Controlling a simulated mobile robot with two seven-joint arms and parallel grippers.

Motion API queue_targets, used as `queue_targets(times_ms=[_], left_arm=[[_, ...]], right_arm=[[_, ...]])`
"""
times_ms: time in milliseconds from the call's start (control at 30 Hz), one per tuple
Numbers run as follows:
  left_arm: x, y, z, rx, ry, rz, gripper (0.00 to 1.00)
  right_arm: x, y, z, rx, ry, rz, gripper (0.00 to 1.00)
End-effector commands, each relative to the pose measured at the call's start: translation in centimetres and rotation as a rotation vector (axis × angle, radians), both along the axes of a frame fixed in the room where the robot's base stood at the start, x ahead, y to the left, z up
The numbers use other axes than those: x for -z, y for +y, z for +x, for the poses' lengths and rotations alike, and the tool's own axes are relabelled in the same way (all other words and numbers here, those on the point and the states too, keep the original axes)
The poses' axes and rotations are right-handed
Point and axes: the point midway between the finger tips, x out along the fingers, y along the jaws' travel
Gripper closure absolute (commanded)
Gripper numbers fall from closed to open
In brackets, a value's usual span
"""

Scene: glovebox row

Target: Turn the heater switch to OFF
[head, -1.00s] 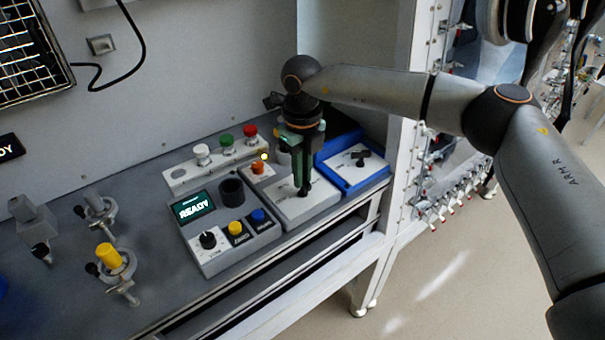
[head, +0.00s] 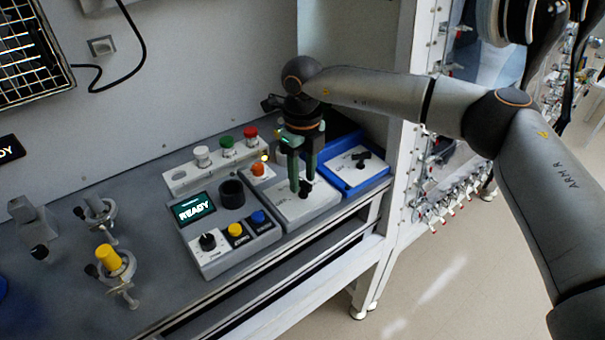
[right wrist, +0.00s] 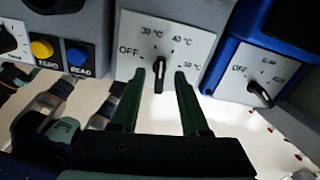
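The heater switch is a black knob (right wrist: 158,72) on a light panel (right wrist: 190,42) marked OFF, 30, 40 and 50 °C. Its handle stands roughly upright in the right wrist view, away from the OFF mark at its left. In the head view the knob (head: 306,188) is at the fingertips of my right gripper (head: 302,184). In the right wrist view that gripper (right wrist: 160,74) is open, one finger on each side of the knob, with visible gaps. How deep the fingers reach is unclear.
A blue-framed box (head: 352,170) with another black OFF switch (right wrist: 260,95) stands close on the right. A grey unit with a READY screen (head: 194,209), yellow and blue buttons and a knob is at left. An orange button (head: 258,170) sits behind the heater panel.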

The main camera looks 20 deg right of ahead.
Motion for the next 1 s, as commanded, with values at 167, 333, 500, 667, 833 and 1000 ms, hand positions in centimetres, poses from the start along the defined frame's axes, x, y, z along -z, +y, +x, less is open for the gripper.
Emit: queue_targets(times_ms=[167,333,500,667,833,1000], left_arm=[[0.0,0.0,0.0,0.000,0.000,0.000,0.36],[0.2,0.0,0.0,0.000,0.000,0.000,0.36],[0.6,0.0,0.0,0.000,0.000,0.000,0.36],[0.9,0.0,0.0,0.000,0.000,0.000,0.36],[0.9,0.0,0.0,0.000,0.000,0.000,0.36],[0.9,0.0,0.0,0.000,0.000,0.000,0.36]], right_arm=[[0.0,0.0,0.0,0.000,0.001,0.000,0.55],[-1.0,0.0,0.0,0.000,-0.001,0.000,0.55],[-4.2,0.0,0.1,0.000,-0.004,0.001,0.55],[-7.8,0.1,0.1,0.000,-0.004,0.001,0.55],[-10.7,0.0,0.0,0.001,-0.001,0.000,0.55],[-12.2,0.0,0.0,0.000,0.000,0.000,0.55]])
